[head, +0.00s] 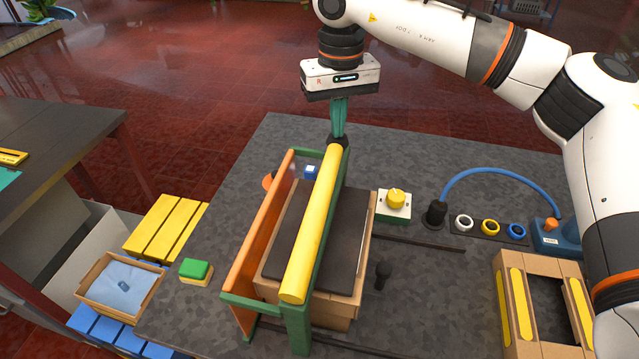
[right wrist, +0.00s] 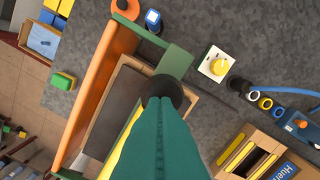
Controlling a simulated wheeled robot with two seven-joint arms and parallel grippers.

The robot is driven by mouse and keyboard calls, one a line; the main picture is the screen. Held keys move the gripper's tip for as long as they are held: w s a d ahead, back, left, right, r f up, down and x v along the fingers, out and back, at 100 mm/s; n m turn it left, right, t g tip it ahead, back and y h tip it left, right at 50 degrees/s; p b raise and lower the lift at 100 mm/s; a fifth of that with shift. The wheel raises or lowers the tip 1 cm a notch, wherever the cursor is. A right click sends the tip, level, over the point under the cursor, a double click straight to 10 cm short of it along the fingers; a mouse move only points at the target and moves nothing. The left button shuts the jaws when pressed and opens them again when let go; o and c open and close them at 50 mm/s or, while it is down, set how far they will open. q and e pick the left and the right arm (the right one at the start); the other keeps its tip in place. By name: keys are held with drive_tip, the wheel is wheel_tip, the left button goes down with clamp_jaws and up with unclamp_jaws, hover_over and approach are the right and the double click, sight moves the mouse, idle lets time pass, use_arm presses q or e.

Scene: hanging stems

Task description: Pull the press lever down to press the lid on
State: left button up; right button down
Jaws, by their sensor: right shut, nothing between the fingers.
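The press stands on the grey table, with a green frame (head: 297,325), an orange side bar (head: 262,225) and a long yellow bar (head: 313,225) that looks like the lever. The yellow bar lies above a cardboard box (head: 325,312) with a dark flat top (head: 346,235), which may be the lid. My right gripper (head: 338,138) is shut and empty, pointing down at the far end of the yellow bar. A dark round piece (right wrist: 163,88) shows at its fingertips; I cannot tell whether they touch the bar. In the right wrist view the teal fingers hide part of the bar (right wrist: 118,150). My left gripper is out of view.
A yellow-knobbed switch box (head: 394,204), a black knob (head: 382,273), a blue cable (head: 500,172) and a cardboard crate (head: 508,312) lie right of the press. A green-and-yellow block (head: 196,271) and a tray with blue cloth (head: 88,278) are left.

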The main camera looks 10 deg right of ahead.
drive_tip(key=shift+s+f+b, duration=0.1)
drive_tip(key=shift+f+b, duration=0.6)
drive_tip(key=shift+f, duration=0.85)
idle(3.6)
drive_tip(key=shift+r+p, duration=2.9)
drive_tip(key=shift+r, duration=1.35)
drive_tip(key=shift+f, duration=0.1)
